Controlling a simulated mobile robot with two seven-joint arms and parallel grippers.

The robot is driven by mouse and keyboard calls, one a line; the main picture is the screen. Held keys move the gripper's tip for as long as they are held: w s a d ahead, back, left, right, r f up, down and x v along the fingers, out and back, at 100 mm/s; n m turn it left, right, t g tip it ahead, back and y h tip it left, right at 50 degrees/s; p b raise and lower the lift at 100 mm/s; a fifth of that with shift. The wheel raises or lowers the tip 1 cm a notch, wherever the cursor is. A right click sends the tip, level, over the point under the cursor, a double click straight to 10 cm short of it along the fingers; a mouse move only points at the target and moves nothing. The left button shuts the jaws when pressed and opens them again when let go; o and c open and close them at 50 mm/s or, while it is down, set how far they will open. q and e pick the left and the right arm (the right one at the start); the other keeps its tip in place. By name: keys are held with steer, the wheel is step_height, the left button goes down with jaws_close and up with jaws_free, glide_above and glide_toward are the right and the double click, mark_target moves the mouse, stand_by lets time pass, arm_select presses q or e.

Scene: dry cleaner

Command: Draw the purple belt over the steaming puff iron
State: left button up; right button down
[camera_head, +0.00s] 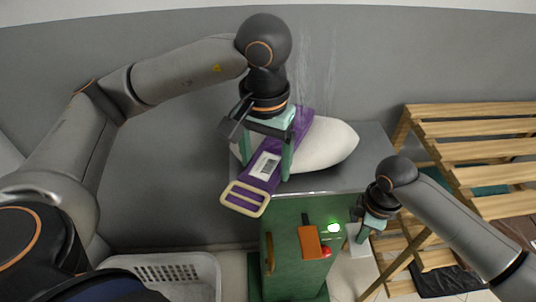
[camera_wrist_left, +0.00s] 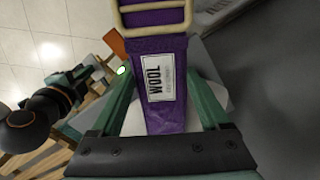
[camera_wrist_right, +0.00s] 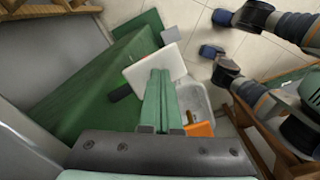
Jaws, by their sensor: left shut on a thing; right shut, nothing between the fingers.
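The purple belt (camera_head: 302,125) lies across the white puff iron (camera_head: 330,146), with its pale buckle (camera_head: 245,198) hanging over the near edge. My left gripper (camera_head: 268,165) is shut on the belt, its fingers at the belt's two edges beside the white label. In the left wrist view the belt (camera_wrist_left: 170,115) runs between the fingers, and its label reads "WOOL". Faint steam rises behind the puff. The gripper and belt hide part of the puff. My right gripper (camera_head: 361,236) is shut and empty beside the green cabinet (camera_head: 285,270), near a white plate (camera_wrist_right: 155,68).
The puff stands on a grey metal top (camera_head: 372,150). The cabinet front carries an orange panel (camera_head: 310,243), a lit green lamp (camera_head: 334,228) and a red button (camera_head: 327,251). A wooden slatted rack (camera_head: 480,130) stands right; a pale plastic basket (camera_head: 205,265) is lower left.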

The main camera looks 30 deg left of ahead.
mark_target(279, 144)
arm_select(q)
steer(key=shift+w+a, duration=0.2)
steer(key=shift+w, duration=1.3)
steer(key=shift+w+a, duration=0.15)
steer(key=shift+w, duration=1.3)
steer(key=shift+r, duration=2.5)
arm_select(e)
step_height(279, 144, up, 7)
step_height(279, 144, up, 12)
